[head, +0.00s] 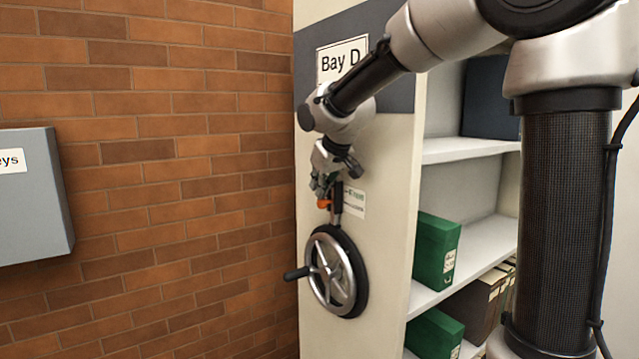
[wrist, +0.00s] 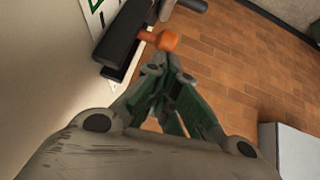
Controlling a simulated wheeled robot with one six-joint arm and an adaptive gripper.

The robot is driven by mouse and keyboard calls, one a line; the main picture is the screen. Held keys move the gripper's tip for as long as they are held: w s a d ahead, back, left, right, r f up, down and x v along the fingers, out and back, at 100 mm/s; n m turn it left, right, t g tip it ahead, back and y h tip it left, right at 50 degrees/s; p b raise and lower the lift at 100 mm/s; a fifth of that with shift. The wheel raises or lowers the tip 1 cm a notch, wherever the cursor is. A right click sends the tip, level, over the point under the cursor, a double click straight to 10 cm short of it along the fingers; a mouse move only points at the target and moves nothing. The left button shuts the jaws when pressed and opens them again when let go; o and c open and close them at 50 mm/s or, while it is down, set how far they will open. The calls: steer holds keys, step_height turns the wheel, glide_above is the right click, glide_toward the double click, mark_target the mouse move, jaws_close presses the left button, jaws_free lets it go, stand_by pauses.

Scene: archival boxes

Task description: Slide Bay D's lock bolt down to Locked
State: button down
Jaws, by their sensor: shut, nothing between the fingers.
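The lock bolt's orange knob (head: 324,203) sticks out from a dark upright slide (head: 338,200) on the Bay D end panel (head: 385,215), above the handwheel. In the wrist view the orange knob (wrist: 160,40) stands out from the dark slide (wrist: 122,42). My gripper (head: 319,187) is at the knob's upper side in the head view. Its fingers (wrist: 170,78) are shut and empty, with the tips close to the knob in the wrist view. I cannot tell whether they touch it. A label (head: 354,201) beside the slide is too small to read.
A handwheel (head: 336,272) with a dark crank handle sits just below the slide. The Bay D sign (head: 341,60) is above, partly behind my arm. Shelves with green boxes (head: 436,250) are at right. A grey key cabinet (head: 32,200) hangs on the brick wall at left.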

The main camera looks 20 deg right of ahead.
steer(key=shift+f, duration=0.1)
steer(key=s+r, duration=0.5)
steer(key=r, duration=0.7)
steer(key=s+d+f+m+g, duration=0.1)
steer(key=s+d+f, duration=0.3)
steer(key=s, duration=0.5)
steer(key=s+d+f+m+g, duration=0.1)
steer(key=s+d+f, duration=0.4)
steer(key=s, duration=0.5)
steer(key=s+d+f+m+g+h, duration=0.1)
steer(key=s+d+f+m, duration=0.1)
steer(key=s+d+f, duration=0.3)
steer(key=s+f, duration=0.3)
steer(key=s, duration=0.1)
steer(key=shift+s+f, duration=0.3)
steer(key=shift+f, duration=0.05)
